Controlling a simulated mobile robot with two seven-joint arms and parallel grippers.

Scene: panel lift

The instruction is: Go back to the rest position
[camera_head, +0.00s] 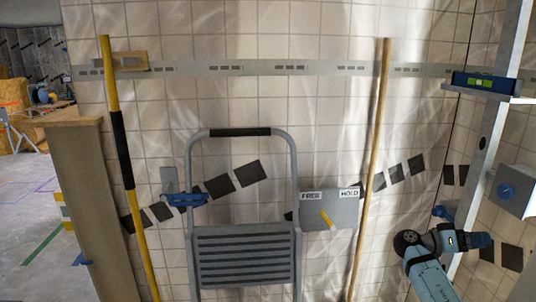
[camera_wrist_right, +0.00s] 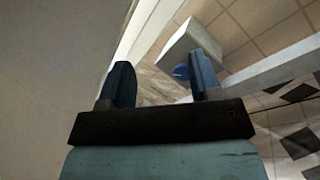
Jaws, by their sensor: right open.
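My right gripper (camera_head: 483,240) is at the lower right of the head view, on the end of my pale blue arm. In the right wrist view the gripper (camera_wrist_right: 162,80) shows two dark blue fingers standing apart with nothing held between them. A grey box (camera_head: 520,180) with a blue knob (camera_head: 505,191) is above and to the right of the gripper in the head view. The box (camera_wrist_right: 190,40) and its knob (camera_wrist_right: 181,72) also show beyond the fingers in the wrist view. My left gripper is in neither view.
A grey plate (camera_head: 345,213) labelled FREE and HOLD has a yellow lever (camera_head: 326,219). A folding step stool (camera_head: 243,257), a yellow pole (camera_head: 122,150) and a wooden pole (camera_head: 372,150) stand before the tiled wall. A blue level (camera_head: 485,83) sits at upper right.

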